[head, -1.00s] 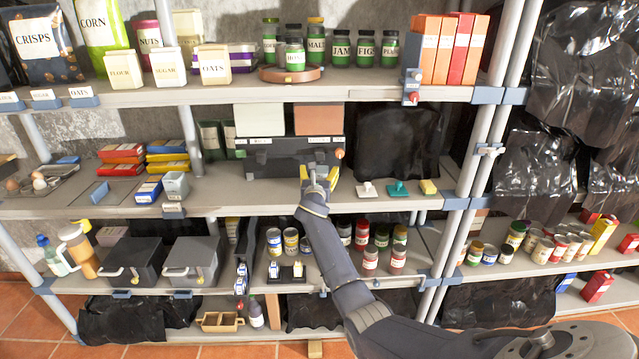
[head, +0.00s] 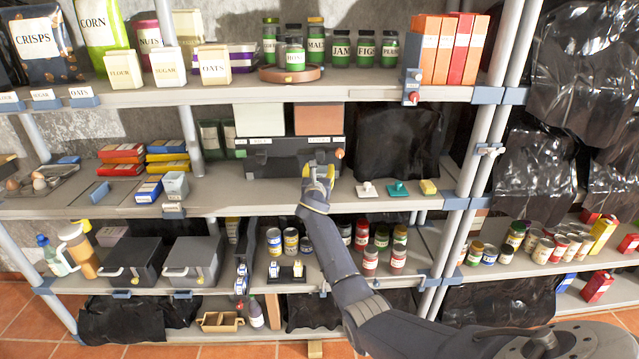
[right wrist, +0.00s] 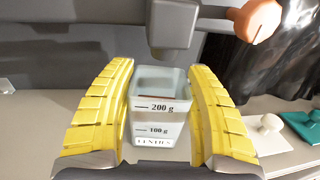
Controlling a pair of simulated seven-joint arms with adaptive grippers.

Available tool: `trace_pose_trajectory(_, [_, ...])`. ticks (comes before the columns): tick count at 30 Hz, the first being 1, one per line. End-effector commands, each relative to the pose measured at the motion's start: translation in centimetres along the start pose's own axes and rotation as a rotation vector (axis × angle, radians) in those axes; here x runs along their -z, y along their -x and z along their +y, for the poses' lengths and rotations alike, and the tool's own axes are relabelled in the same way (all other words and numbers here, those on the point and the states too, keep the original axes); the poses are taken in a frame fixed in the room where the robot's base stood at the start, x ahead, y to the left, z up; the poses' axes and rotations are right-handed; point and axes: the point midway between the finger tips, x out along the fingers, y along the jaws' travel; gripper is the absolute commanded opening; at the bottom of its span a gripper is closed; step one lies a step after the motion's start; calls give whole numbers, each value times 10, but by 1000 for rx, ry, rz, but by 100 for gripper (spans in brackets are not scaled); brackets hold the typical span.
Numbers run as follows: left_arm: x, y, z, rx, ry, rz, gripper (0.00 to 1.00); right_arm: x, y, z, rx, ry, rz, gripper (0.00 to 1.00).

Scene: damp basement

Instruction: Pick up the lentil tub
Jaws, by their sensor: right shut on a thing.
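The lentil tub (right wrist: 160,120) is a pale translucent tub with 200 g and 100 g marks and a label that seems to read LENTILS. In the right wrist view it sits between the two yellow fingers of my right gripper (head: 319,173), which is shut on it. In the head view the gripper is at the middle shelf, in front of the dark dispenser (head: 262,163), and mostly hides the tub. I cannot tell whether the tub touches the shelf. My left gripper is not in view.
An orange knob (right wrist: 257,20) sticks out above and right of the tub. White (head: 367,190), teal (head: 397,188) and yellow (head: 428,187) items lie to the right on the middle shelf (head: 240,196). Another pale tub (head: 175,184) stands to the left. The upper shelf (head: 200,95) is overhead.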

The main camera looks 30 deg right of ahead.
Motion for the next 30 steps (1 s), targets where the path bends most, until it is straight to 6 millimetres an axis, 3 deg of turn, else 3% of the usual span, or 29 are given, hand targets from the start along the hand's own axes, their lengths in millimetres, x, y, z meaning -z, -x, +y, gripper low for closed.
trace_pose_trajectory(11, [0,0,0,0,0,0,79,-2,0,0,0,0,-1,18])
trace_pose_trajectory(18, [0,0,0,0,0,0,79,-19,0,-1,1,0,-4,18])
trace_pose_trajectory(30, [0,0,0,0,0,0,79,-15,68,0,-2,-1,-1,18])
